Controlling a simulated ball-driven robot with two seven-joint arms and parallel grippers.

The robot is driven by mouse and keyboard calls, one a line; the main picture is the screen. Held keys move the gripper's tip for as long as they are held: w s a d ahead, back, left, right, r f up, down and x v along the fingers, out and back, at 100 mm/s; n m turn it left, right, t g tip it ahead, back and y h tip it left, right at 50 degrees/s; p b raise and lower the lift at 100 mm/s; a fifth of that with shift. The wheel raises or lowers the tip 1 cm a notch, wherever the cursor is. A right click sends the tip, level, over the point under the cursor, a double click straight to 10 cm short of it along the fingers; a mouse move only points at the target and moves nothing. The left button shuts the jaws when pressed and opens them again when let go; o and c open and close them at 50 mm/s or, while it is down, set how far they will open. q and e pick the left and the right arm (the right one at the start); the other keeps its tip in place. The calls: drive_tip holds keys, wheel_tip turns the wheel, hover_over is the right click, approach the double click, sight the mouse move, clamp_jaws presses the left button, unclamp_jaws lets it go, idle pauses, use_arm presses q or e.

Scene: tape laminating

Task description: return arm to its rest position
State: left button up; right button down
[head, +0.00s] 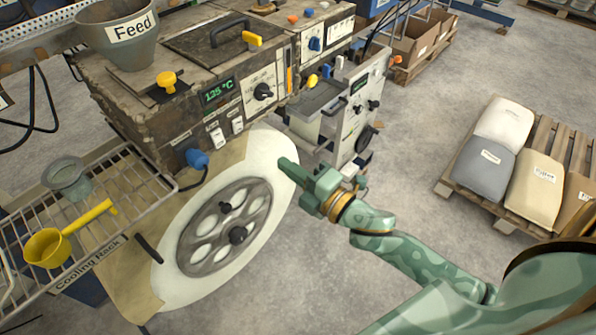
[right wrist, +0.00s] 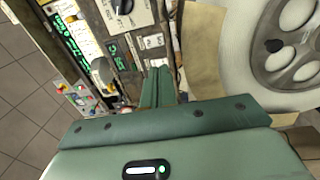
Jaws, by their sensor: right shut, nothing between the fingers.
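My right arm comes in from the lower right of the head view. Its green gripper (head: 290,168) is shut and empty, with the fingers pointing up and left at the right edge of the big white wheel (head: 277,150). In the right wrist view the closed fingers (right wrist: 158,85) stand together in front of the machine's panel, with the wheel (right wrist: 290,85) to their right. I cannot tell whether the fingers touch the wheel. My left gripper does not show.
The laminating machine (head: 160,120) with its feed hopper (head: 118,50) fills the upper left. A cooling rack (head: 130,185) holds a yellow scoop (head: 48,247) and a grey cup (head: 66,178). A pallet with sacks (head: 483,173) stands at right. The floor between (head: 420,130) is clear.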

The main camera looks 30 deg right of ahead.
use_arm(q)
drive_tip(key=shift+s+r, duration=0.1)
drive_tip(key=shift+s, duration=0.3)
use_arm(e)
drive_tip(key=shift+v, duration=0.85)
drive_tip(key=shift+f, duration=0.1)
